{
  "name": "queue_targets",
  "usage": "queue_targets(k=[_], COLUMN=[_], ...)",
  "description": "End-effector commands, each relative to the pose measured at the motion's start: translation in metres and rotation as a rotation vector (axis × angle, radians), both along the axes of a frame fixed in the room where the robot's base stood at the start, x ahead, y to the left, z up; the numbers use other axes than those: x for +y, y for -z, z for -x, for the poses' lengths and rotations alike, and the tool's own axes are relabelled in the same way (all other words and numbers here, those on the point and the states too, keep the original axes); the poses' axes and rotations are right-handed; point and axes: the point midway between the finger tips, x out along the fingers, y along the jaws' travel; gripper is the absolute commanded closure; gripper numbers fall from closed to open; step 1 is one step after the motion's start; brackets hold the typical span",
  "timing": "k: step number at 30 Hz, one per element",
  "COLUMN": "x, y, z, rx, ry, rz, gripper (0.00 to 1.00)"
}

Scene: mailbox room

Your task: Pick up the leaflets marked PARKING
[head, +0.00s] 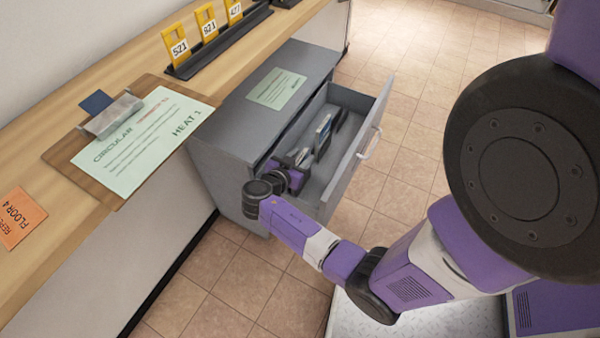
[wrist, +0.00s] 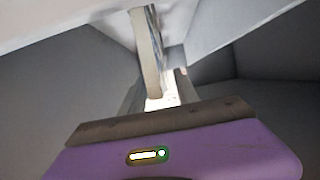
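No PARKING marking is readable in either view. A pale, blue-edged upright item (head: 322,134) stands in the open drawer (head: 362,148); I cannot tell whether it is the leaflets. My gripper (head: 299,157) is low inside the drawer, just on the near-left side of that item. Its fingers are small and partly hidden by my wrist, so their opening cannot be made out. In the wrist view, a narrow pale upright piece (wrist: 148,52) stands beyond my purple gripper body, between grey walls; I cannot tell whether it is a finger or leaflets.
The grey cabinet (head: 233,125) has a green sheet (head: 276,89) on top. A dark item (head: 341,119) lies deeper in the drawer. The wooden counter holds a clipboard (head: 60,158) with a HEAT 1 circular, an orange FLOOR 4 card (head: 18,218) and yellow numbered tags (head: 177,45).

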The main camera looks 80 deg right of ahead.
Motion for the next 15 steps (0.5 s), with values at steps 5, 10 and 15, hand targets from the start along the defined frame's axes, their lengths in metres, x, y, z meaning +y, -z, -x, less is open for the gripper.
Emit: queue_targets(k=[5, 10, 15], x=[-0.017, -0.019, -0.019], y=[0.008, 0.008, 0.008], z=[0.004, 0.004, 0.004], rx=[0.0, -0.001, -0.001], ry=[0.001, -0.001, -0.001], rz=[0.0, -0.001, -0.001], gripper=[0.63, 0.63, 0.76])
